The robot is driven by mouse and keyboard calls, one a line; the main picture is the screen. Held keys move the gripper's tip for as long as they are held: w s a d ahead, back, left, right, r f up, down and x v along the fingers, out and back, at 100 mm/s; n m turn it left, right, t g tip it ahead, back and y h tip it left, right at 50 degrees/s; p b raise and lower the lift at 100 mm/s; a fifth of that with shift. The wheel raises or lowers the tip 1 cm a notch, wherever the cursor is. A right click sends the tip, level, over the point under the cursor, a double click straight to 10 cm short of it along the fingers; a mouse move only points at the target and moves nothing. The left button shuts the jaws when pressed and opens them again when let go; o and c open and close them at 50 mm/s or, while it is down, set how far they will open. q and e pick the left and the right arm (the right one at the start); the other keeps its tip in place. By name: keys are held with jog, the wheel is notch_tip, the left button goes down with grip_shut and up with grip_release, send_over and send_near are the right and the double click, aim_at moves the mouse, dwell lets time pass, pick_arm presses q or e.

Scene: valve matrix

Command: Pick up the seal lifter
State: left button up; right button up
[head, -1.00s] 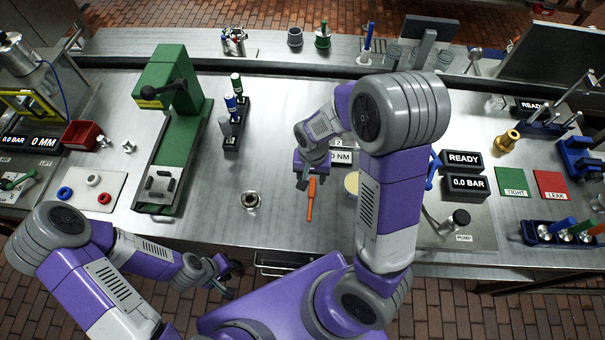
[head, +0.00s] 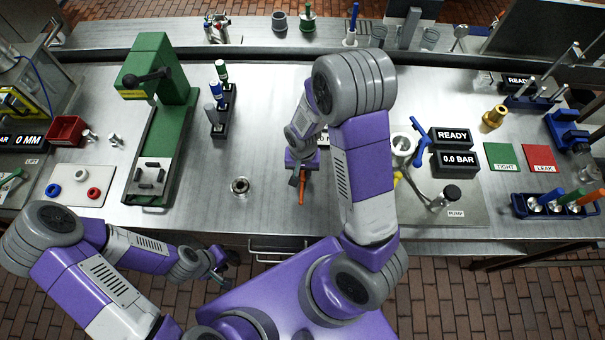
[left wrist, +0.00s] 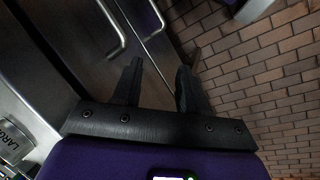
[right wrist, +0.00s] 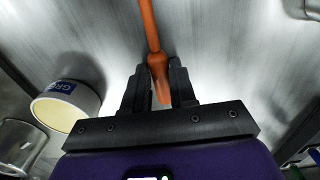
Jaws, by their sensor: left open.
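A slim orange tool (head: 302,191), which looks like the seal lifter, lies on the metal bench near its front edge. My right gripper (head: 296,179) is low over the bench right beside it. In the right wrist view the orange tool (right wrist: 151,28) runs up from between the fingers of my right gripper (right wrist: 159,70), its thicker handle end between them. I cannot tell whether the fingers press on it. My left gripper (head: 226,276) hangs in front of the bench, empty; the left wrist view shows its fingers (left wrist: 158,70) apart.
A labelled round container (right wrist: 66,106) is left of the fingers in the right wrist view. A metal ring-shaped part (head: 240,186) and a green press (head: 155,120) stand to the left. A pump plate (head: 470,213) is to the right. Cabinet handles (left wrist: 108,30) are near my left gripper.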

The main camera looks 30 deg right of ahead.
aim_at(303, 174)
grip_shut()
notch_tip(303, 174, up, 10)
jog(key=p, duration=0.1)
jog(key=shift+p, duration=0.3)
